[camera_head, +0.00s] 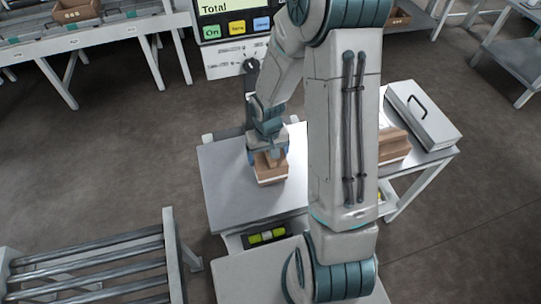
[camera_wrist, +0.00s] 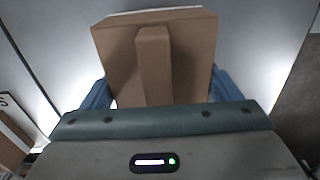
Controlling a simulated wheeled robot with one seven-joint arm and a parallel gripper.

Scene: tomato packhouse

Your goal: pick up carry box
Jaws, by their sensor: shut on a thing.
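The carry box (camera_head: 271,174) is a small brown cardboard box with a raised strip along its middle. In the head view it is over the grey plate of the scale (camera_head: 225,190), below my gripper (camera_head: 268,154). In the wrist view the same box (camera_wrist: 125,60) fills the middle, with a blue finger of my gripper (camera_wrist: 155,92) on each side. My gripper is shut on the box. I cannot tell whether the box touches the plate.
A side table (camera_head: 440,155) at the right holds a grey case with a handle (camera_head: 422,115) and another brown box (camera_head: 393,146), partly behind my arm. A roller conveyor (camera_head: 90,265) is at lower left. A display (camera_head: 235,20) stands behind the scale. Open floor lies at left.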

